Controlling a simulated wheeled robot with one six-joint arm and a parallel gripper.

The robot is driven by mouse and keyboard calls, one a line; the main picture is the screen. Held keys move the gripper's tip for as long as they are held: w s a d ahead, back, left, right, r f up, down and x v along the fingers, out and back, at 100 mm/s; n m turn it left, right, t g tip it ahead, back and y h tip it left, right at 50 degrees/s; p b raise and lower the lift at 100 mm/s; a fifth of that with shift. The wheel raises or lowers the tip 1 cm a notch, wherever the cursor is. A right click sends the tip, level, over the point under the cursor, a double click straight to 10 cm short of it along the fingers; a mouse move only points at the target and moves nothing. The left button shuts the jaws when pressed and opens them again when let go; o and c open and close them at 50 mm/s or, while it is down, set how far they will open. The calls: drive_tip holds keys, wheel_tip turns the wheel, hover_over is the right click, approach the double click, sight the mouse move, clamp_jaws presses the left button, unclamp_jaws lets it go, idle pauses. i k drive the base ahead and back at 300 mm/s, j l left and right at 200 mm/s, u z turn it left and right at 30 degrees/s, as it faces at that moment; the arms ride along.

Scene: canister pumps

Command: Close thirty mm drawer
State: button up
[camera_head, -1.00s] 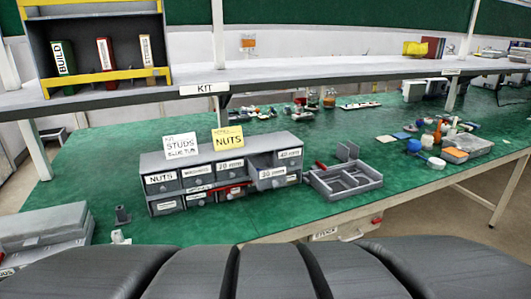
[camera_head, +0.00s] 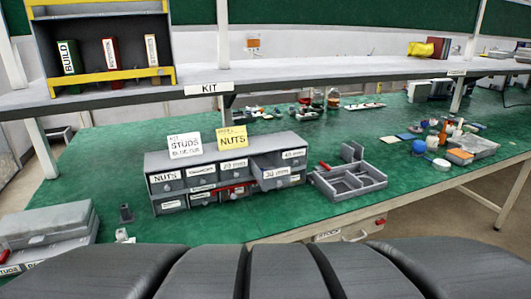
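A grey drawer cabinet (camera_head: 273,142) stands on the green bench, with several small labelled drawers in rows. The drawer whose label seems to read 30 (camera_head: 274,174) is pulled out at the right part of the front, standing forward of its neighbours. Its inside is too small to make out. The drawer labelled NUTS (camera_head: 164,177) at the left looks flush. My gripper is not in view.
A grey divided tray (camera_head: 350,184) stands just right of the cabinet. Two cards, one white (camera_head: 185,144) and one yellow (camera_head: 231,138), stand on the cabinet. Grey cases (camera_head: 45,224) lie at the left. The green bench top (camera_head: 215,228) before the cabinet is clear.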

sight(274, 178)
drive_tip(key=i+j+z, duration=0.15)
drive_tip(key=z, duration=0.2)
drive_tip(key=i+j+z, duration=0.1)
drive_tip(key=z, duration=0.25)
drive_tip(key=i+j+z, duration=0.1)
drive_tip(key=j+z, duration=0.2)
